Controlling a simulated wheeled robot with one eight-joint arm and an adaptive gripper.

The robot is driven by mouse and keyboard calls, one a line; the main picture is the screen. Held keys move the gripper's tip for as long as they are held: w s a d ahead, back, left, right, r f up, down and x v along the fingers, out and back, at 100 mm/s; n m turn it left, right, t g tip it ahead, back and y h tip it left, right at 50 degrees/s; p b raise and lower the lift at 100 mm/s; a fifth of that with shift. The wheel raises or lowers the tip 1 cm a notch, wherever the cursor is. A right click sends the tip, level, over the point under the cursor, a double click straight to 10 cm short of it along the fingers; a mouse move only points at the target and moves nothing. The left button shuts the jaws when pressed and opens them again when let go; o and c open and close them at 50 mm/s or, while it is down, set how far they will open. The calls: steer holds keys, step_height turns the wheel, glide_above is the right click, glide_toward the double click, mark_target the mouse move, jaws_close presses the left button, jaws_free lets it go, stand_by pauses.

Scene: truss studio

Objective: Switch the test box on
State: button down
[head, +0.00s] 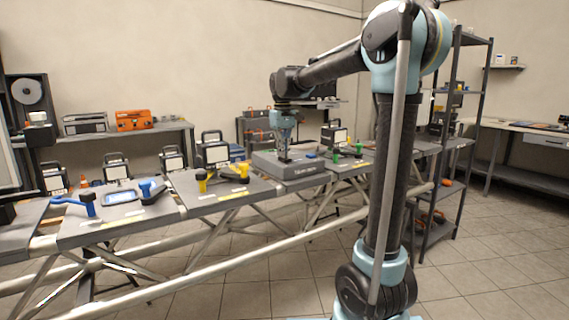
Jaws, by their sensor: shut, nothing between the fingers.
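The test box (295,181) appears to be the low grey box with pale lettering on its front, in the middle of the long row of tables. My gripper (285,159) points straight down over the left part of its top. The fingertips are shut and empty, at or just above the top face; whether they touch it I cannot tell. A small blue part (311,156) shows on the box's top, right of my gripper. The switch itself is too small to make out, and my gripper hides part of the top.
Left of the box are yellow-handled tools (203,179) and blue-handled tools (88,204); right of it are green ones (336,157). Several framed lamps, one being a black lamp (213,150), stand along the back. A dark shelf rack (456,140) stands at right. Tiled floor in front is clear.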

steer(key=shift+r, duration=3.4)
steer(key=s+d+f+m+t, duration=0.1)
steer(key=s+d+f+m, duration=0.1)
steer(key=s+d+f, duration=0.5)
steer(key=s+d+f+m, duration=0.1)
steer(key=s+d+f, duration=0.4)
steer(key=s+d, duration=0.4)
steer(key=s+d+f+m, duration=0.1)
steer(key=s+d+f, duration=0.1)
steer(key=s+f, duration=0.6)
steer(key=s+d+f+m+t, duration=0.1)
steer(key=s+d+f+m, duration=0.1)
steer(key=s+f, duration=0.6)
step_height(320, 180, down, 2)
steer(key=shift+d+f+m, duration=0.25)
steer(key=shift+d+m, duration=0.05)
steer(key=shift+d, duration=0.45)
steer(key=shift+w, duration=0.1)
